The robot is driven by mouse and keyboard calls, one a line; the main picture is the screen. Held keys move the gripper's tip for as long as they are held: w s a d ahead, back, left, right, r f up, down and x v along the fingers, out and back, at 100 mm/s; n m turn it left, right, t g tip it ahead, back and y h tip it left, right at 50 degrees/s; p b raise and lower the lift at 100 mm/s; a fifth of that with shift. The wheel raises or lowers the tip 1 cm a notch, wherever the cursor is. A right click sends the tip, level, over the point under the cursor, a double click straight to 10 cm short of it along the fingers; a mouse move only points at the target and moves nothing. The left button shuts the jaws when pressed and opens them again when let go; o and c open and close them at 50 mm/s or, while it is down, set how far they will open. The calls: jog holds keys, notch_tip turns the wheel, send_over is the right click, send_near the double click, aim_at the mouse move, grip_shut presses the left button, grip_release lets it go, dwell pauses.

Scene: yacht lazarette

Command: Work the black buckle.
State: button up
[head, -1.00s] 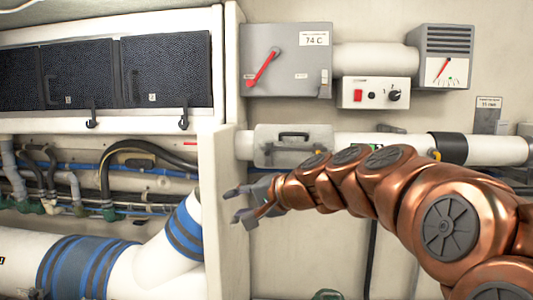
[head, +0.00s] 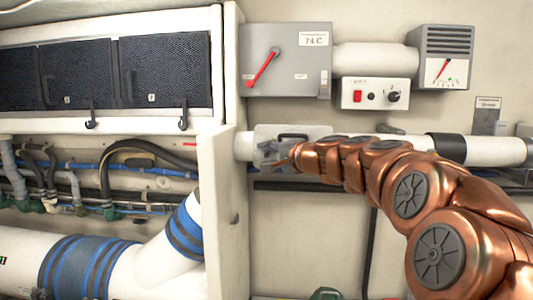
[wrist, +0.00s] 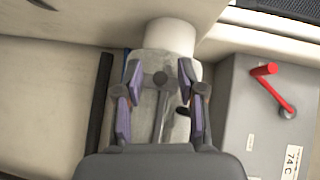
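A pale grey housing (head: 262,133) sits around the white pipe, with a dark bar-like piece (head: 293,136) on its upper front. I cannot tell whether this is the black buckle. My gripper (head: 275,153) is in front of the housing, its fingers small and partly lost against it. In the wrist view my gripper (wrist: 161,95) has its two purple-padded fingers apart, with the housing (wrist: 150,112) beyond them. A small black piece (wrist: 183,110) shows beside the right finger, partly hidden. I see nothing clearly gripped.
A grey switch box (head: 290,85) with a red lever (head: 263,68) is above, beside a control box (head: 375,95) and a gauge (head: 445,72). Dark vent panels (head: 165,70) with black hooks (head: 183,118) are at left. A pale partition (head: 222,215) stands left of my gripper.

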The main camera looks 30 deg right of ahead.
jog(key=shift+w, duration=0.2)
grip_shut()
dwell(0.3)
